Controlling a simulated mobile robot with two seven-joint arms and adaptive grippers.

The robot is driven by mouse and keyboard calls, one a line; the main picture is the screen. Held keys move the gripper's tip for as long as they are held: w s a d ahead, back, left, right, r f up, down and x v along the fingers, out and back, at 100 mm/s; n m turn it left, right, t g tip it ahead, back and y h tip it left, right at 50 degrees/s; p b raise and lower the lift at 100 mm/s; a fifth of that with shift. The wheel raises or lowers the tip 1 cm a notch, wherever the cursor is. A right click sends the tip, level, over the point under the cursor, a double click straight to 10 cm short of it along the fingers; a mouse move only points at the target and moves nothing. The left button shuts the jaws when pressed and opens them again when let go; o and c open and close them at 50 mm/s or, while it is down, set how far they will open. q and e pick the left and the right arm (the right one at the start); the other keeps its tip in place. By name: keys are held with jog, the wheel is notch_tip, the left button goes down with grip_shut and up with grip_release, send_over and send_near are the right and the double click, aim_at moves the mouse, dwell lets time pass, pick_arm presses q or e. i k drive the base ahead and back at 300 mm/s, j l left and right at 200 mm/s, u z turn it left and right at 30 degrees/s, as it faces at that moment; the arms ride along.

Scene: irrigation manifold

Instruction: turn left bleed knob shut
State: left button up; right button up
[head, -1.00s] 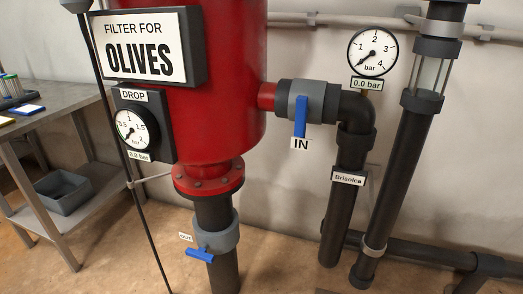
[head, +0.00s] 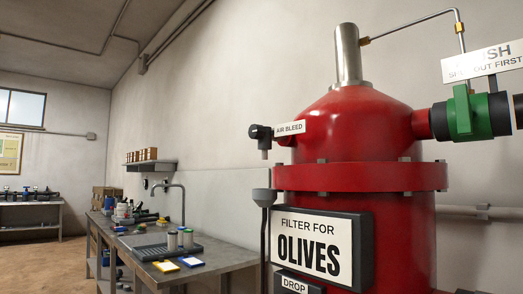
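In the head view, a black bleed knob (head: 259,132) sticks out from the left side of the red filter tank (head: 352,130). A short grey spout points down beneath the knob. A white label reading "AIR BLEED" (head: 291,128) sits just right of it. I cannot tell from this view whether the knob is open or shut. A grey funnel (head: 264,196) on a dark pipe stands below the spout, apart from it. Neither of my grippers shows in the view.
A green valve (head: 467,114) with a partly cut-off sign is at the tank's upper right. The "OLIVES" sign (head: 317,247) is on the tank's front. A workbench (head: 222,264) with a sink tap (head: 178,190) and several small items stands at left. Bare floor shows far left.

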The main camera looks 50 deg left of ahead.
aim_at(256, 132)
jog(key=u, duration=1.35)
